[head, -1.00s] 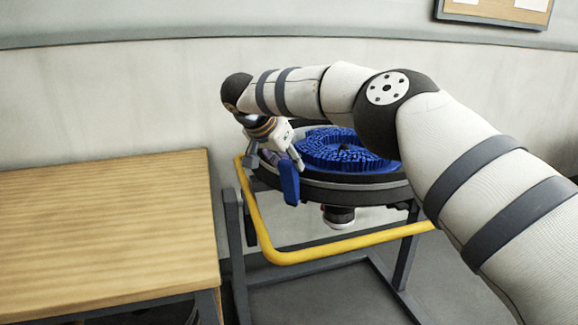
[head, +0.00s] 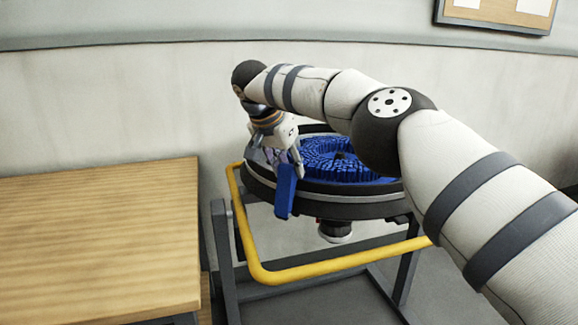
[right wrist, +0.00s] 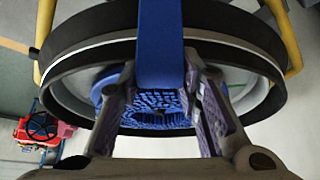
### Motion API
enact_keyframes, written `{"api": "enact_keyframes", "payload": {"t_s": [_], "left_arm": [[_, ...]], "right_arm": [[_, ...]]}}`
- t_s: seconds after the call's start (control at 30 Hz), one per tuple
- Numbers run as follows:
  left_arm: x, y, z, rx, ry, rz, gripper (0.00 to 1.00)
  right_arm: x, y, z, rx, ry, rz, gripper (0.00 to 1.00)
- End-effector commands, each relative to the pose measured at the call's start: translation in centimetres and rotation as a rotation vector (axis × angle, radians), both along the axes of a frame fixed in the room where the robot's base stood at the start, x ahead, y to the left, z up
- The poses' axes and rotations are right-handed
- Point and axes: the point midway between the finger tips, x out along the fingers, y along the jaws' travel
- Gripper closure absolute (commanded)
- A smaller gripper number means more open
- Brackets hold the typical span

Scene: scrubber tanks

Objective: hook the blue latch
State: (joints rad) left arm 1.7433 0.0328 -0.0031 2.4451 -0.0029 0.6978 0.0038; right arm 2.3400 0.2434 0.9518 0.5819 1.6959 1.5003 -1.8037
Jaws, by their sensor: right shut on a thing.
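The blue latch (head: 285,192) is a flat blue tab at the left front rim of the round dark scrubber tank (head: 345,209). It hangs slightly tilted against the outside of the rim. My right gripper (head: 291,164) points down over the rim and is shut on the latch's upper part. In the right wrist view the blue latch (right wrist: 160,40) runs as a wide strip from the top edge to between the fingers. The fingers hide part of the latch, so I cannot tell what its held end touches. My left gripper is not in view.
A wooden table (head: 95,235) stands close on the left. My right arm covers the tank's right side.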

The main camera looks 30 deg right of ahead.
Motion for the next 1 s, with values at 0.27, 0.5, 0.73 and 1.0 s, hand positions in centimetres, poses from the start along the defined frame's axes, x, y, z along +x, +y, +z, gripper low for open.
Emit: {"api": "enact_keyframes", "payload": {"t_s": [0.27,0.5,0.73,1.0], "left_arm": [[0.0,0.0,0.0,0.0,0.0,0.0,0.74],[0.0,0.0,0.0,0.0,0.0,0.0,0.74],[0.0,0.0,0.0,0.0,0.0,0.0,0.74],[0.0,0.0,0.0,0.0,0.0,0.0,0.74]], "right_arm": [[0.0,-0.4,0.0,-0.004,-0.003,-0.005,1.0],[0.0,-0.3,0.0,-0.003,-0.002,-0.004,0.48],[-0.1,0.2,0.7,-0.001,-0.002,-0.002,0.48],[-1.5,3.4,6.9,-0.002,-0.005,-0.002,0.48]]}}
